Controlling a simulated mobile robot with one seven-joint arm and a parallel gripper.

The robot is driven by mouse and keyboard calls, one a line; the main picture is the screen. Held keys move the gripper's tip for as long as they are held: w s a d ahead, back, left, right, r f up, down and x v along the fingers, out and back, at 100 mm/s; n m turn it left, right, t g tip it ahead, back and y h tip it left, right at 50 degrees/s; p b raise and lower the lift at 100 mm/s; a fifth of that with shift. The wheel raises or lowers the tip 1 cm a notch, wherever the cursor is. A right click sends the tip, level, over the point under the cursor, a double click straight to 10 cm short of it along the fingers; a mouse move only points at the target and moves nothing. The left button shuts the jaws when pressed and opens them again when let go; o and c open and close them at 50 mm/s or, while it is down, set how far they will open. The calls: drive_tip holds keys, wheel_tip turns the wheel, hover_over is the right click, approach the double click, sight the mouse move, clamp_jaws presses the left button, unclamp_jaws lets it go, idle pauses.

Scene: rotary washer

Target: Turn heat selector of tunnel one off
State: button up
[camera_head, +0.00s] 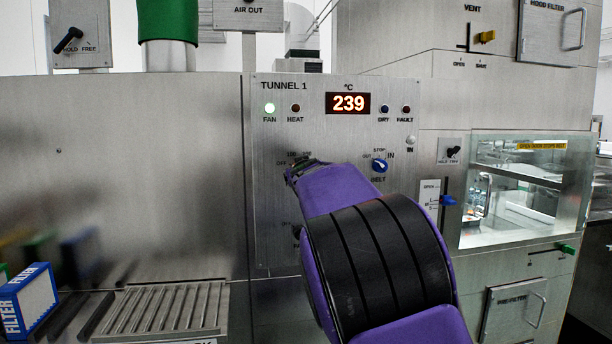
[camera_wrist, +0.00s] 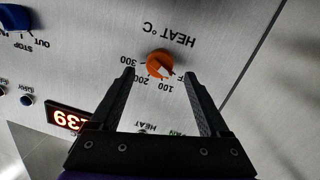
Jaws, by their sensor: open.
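The heat selector, an orange knob (camera_wrist: 159,64) with a pale pointer, is on the metal panel in the wrist view, with "HEAT °C", 100, 200 and 300 printed around it. My gripper (camera_wrist: 159,75) is open, with one finger on each side of the knob and visible gaps to both. In the head view my gripper (camera_head: 299,167) and purple arm cover the knob. The "TUNNEL 1" panel (camera_head: 310,125) shows a red display (camera_head: 348,103) reading 239. The FAN lamp (camera_head: 269,109) glows green; the HEAT lamp (camera_head: 295,108) looks dark.
A blue belt knob (camera_head: 379,166) is right of my gripper, and also shows in the wrist view (camera_wrist: 14,18). A blue lever (camera_head: 448,200) and a glass window (camera_head: 515,215) are further right. A blue filter box (camera_head: 28,300) stands at lower left.

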drive_tip(key=v, duration=1.4)
drive_tip(key=shift+s, duration=0.35)
